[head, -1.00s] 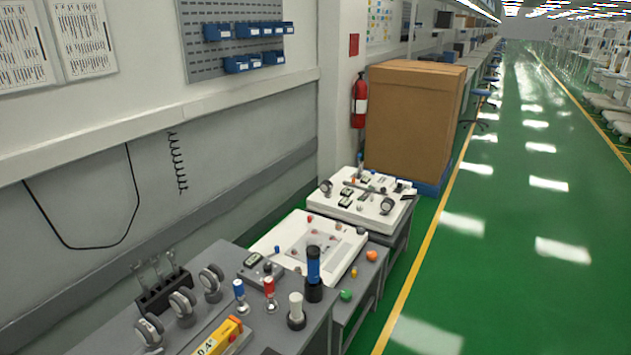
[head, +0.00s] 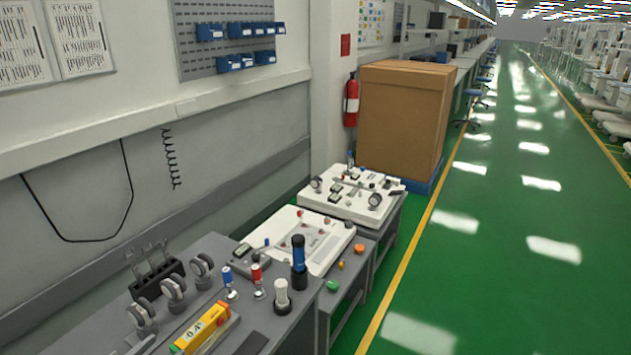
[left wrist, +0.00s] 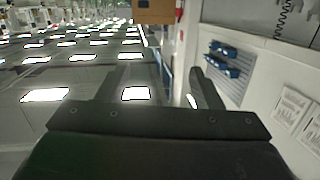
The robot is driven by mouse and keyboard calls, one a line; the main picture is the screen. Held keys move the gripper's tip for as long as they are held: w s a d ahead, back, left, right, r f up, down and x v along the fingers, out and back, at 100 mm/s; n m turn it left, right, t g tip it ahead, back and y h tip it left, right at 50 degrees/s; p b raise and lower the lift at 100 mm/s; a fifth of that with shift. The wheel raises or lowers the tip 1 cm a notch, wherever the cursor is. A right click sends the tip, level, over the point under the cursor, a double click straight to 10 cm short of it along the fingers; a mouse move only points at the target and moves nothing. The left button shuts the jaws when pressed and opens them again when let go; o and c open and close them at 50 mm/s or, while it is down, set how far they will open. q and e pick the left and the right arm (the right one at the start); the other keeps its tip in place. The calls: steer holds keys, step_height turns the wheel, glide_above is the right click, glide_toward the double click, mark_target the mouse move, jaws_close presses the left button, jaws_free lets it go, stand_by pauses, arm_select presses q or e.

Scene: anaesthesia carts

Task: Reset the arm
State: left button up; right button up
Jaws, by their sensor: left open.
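My left gripper (left wrist: 152,78) shows in the left wrist view. Its two dark fingers stand apart with nothing between them, so it is open. In the head view I cannot clearly make out the left gripper. My right gripper is in neither view.
A large brown box (head: 403,118) stands by the wall. The green floor (head: 480,290) at right is clear nearby.

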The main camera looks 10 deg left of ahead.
arm_select(q)
step_height(320, 180, up, 4)
steer(key=s+a+r+n+t+y, duration=0.1)
steer(key=s+a+n+t+y, duration=0.15)
steer(key=n+y, duration=0.35)
steer(key=s+a+f+n+g+y, duration=0.3)
steer(key=s+f+g+y, duration=0.2)
steer(key=s+g+y, duration=0.15)
steer(key=s+d+f+m+g+h, duration=0.5)
steer(key=s+d+f+g+h, duration=0.3)
steer(key=s+d, duration=0.4)
step_height(320, 180, down, 28)
steer(key=a+g+b, duration=0.2)
steer(key=b, duration=0.3)
steer(key=s+d+f+b, duration=0.1)
steer(key=s+f+b, duration=0.1)
steer(key=s+f, duration=0.5)
steer(key=s+f+g+b, duration=0.1)
steer(key=s+f+b, duration=0.2)
steer(key=s+f, duration=0.5)
step_height(320, 180, down, 7)
steer(key=shift+d+r, duration=0.15)
steer(key=shift+d, duration=0.2)
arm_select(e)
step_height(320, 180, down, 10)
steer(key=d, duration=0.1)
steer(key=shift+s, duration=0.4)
